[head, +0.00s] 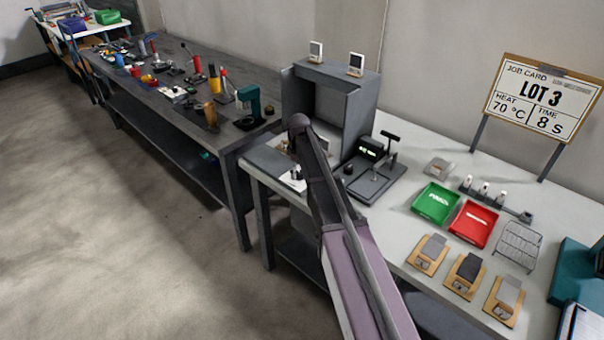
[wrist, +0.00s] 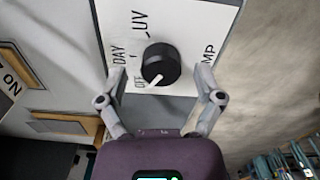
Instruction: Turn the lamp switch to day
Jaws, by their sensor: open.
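The lamp switch is a round black knob (wrist: 161,62) on a white panel (wrist: 190,22) in the wrist view. The panel bears the words UV, DAY and a partly covered OFF. The knob's white pointer faces down-left, toward the OFF mark. My gripper (wrist: 159,72) is open, with one finger on each side of the knob and visible space between the fingers and the knob. Whether the fingertips reach down beside the knob I cannot tell. In the head view the white panel (head: 292,181) is at the bench's left end; my arm hides part of that area, and the gripper is not clear there.
A grey open booth (head: 335,85) stands behind the panel. Green (head: 436,203) and red (head: 474,224) trays lie farther right. A cluttered dark bench (head: 160,75) stands to the left.

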